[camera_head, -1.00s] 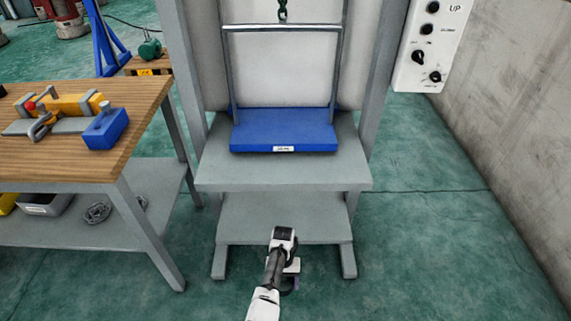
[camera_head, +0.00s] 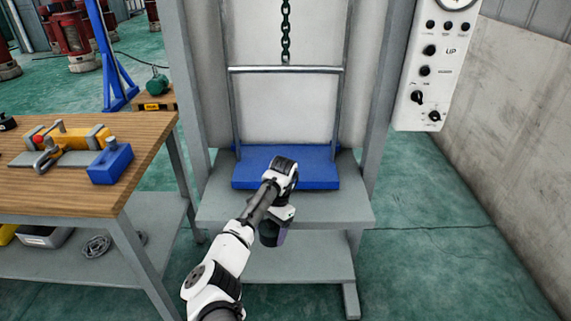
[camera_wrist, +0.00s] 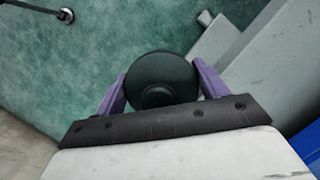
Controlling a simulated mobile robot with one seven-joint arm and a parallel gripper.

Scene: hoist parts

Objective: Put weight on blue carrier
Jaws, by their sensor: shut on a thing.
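The blue carrier (camera_head: 322,167) is a flat blue plate between two thin upright rods joined by a crossbar. It rests on the grey step stand, and its top looks empty where I can see it. My gripper (camera_head: 272,238) is in front of the stand's upper step, near the carrier's front edge. In the wrist view, my gripper's purple fingers (camera_wrist: 158,92) are shut on a round, dark green weight (camera_wrist: 160,75) with a central knob. A blue corner of the carrier (camera_wrist: 311,140) shows at the lower right there. In the head view my gripper mostly hides the weight.
A wooden workbench (camera_head: 60,190) with a yellow-and-grey fixture (camera_head: 70,145) and a blue block (camera_head: 110,163) stands at left. A control panel (camera_head: 430,70) and wall are at right. A chain (camera_head: 286,35) hangs above the carrier. Grey posts flank it.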

